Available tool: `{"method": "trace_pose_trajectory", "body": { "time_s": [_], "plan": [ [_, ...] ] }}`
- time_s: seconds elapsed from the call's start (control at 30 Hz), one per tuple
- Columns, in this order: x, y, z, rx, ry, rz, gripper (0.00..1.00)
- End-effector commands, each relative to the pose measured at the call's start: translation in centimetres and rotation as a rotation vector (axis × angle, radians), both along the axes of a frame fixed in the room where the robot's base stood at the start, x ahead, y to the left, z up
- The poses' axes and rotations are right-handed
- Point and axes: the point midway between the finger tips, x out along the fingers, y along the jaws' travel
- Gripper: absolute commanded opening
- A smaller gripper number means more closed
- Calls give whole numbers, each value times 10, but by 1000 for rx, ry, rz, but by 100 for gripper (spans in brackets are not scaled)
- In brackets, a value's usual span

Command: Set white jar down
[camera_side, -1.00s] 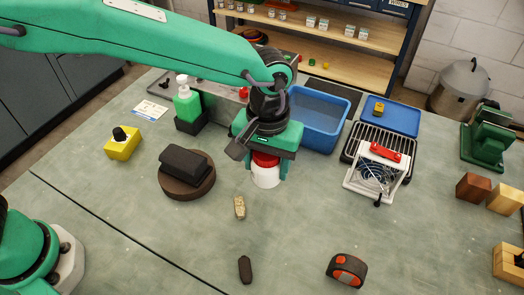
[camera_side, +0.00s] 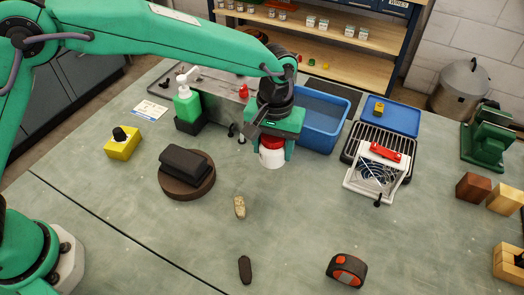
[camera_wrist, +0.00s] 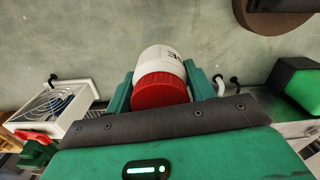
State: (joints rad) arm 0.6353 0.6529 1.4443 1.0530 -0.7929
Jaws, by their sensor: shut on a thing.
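The white jar (camera_side: 271,157) has a red lid and stands upright between the fingers of my gripper (camera_side: 272,146) in the side view. My gripper is shut on it, with a green finger on each side. In the wrist view the jar (camera_wrist: 160,62) shows its white body with dark lettering and its red lid, between the two fingertips (camera_wrist: 160,85). I cannot tell whether the jar's base touches the bench (camera_side: 300,220) or hangs just above it.
A blue tub (camera_side: 322,142) stands close behind to the right. A white fan unit (camera_side: 372,172) is farther right. A round brown stand (camera_side: 187,184) with a dark block and a green bottle (camera_side: 187,104) are to the left. A tan piece (camera_side: 239,207) lies in front. The bench front is mostly clear.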

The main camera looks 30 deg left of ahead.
Motion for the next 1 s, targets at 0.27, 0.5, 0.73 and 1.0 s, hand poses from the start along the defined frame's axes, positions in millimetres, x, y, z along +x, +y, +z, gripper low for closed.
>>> {"method": "trace_pose_trajectory", "body": {
  "time_s": [0.27,0.5,0.73,1.0],
  "plan": [
    [39,21,-26,-1,0,1,26],
    [53,28,-36,-2,-1,-1,26],
    [53,28,-39,-1,0,-1,26],
    [52,28,-66,1,2,-1,26]
  ]
}}
